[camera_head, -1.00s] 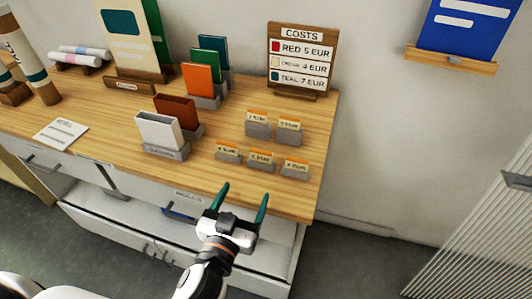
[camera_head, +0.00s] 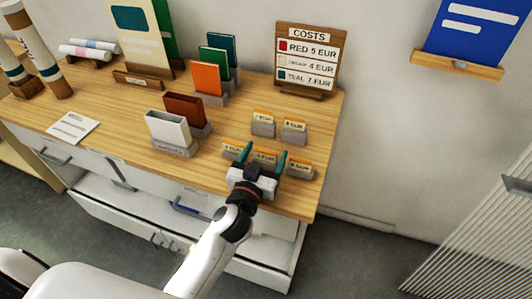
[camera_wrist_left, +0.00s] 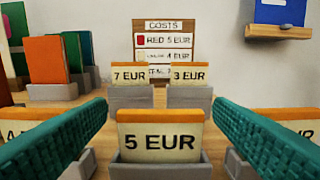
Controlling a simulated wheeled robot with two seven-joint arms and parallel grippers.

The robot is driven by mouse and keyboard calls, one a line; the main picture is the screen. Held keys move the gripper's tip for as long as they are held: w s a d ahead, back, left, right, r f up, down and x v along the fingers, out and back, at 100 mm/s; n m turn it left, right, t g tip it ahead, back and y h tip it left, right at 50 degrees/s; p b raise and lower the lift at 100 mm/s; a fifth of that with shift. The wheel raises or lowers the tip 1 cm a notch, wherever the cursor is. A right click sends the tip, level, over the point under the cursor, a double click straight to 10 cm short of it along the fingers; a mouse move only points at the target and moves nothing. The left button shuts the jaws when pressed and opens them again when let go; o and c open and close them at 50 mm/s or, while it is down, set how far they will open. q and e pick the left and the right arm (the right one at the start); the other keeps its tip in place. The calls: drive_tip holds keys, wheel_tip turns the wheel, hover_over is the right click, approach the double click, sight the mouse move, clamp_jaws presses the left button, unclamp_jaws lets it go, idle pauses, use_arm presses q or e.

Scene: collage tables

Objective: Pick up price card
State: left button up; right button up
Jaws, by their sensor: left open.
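Small cream price cards with orange tops stand in grey holders on the wooden table. In the left wrist view the "5 EUR" card (camera_wrist_left: 160,142) is in the centre, upright in its holder (camera_wrist_left: 160,171). In the head view it is the middle card (camera_head: 265,156) of the front row. My left gripper (camera_head: 262,154) is open, with its teal fingers on either side of that card. In the wrist view the fingers (camera_wrist_left: 160,107) show apart from the card's sides. My right gripper is not in view.
Neighbouring front cards (camera_head: 232,148) and (camera_head: 300,168) stand close by the fingers. Behind are the "7 EUR" card (camera_wrist_left: 129,74) and another card (camera_wrist_left: 188,74). A "COSTS" board (camera_head: 306,57) stands at the back. Coloured panels in holders, such as the orange one (camera_head: 205,78), are to the left.

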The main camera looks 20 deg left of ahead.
use_arm(q)
drive_tip(key=shift+w, duration=0.65)
drive_tip(key=shift+s, duration=0.1)
drive_tip(key=c, duration=1)
